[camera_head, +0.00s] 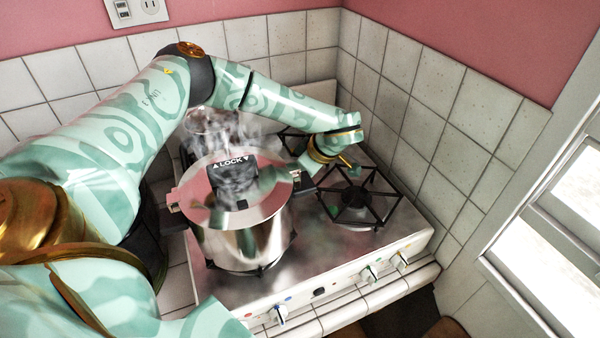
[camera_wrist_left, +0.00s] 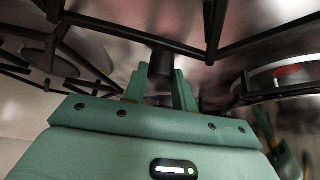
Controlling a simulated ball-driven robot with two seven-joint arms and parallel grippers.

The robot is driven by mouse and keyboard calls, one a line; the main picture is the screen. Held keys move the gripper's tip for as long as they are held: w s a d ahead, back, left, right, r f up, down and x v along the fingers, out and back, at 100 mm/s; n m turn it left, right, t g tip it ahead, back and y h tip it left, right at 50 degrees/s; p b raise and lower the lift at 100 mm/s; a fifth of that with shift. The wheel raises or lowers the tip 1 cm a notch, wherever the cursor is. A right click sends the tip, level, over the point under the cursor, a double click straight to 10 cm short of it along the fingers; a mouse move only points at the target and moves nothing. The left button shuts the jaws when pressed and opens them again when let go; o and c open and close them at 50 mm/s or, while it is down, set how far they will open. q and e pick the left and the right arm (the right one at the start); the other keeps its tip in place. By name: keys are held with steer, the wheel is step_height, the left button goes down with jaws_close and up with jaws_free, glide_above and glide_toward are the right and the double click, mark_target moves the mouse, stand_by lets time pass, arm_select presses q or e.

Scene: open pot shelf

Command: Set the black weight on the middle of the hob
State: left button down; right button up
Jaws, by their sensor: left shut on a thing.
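In the left wrist view, my left gripper (camera_wrist_left: 160,92) is shut on a small dark cylinder, the black weight (camera_wrist_left: 161,66), held between its two green fingers close to the black pan supports. In the head view, my left arm reaches over the pot, and its wrist hangs over the hob (camera_head: 312,238) behind and right of the pot. The weight cannot be made out there, and the fingertips are mostly hidden. I cannot tell whether the weight touches the hob. The hob is a steel plate with burners. My right gripper is not in view.
A large steaming steel pot (camera_head: 240,233) with a lid marked LOCK stands at the front left of the hob. A right burner (camera_head: 355,197) with a black support is empty. Another steaming vessel (camera_head: 207,122) stands behind. Tiled walls (camera_head: 425,135) bound the back and right.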

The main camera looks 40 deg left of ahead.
arm_select(q)
steer(key=c, duration=1.1)
jaws_free()
steer(key=p+v, duration=0.1)
steer(key=v, duration=1.1)
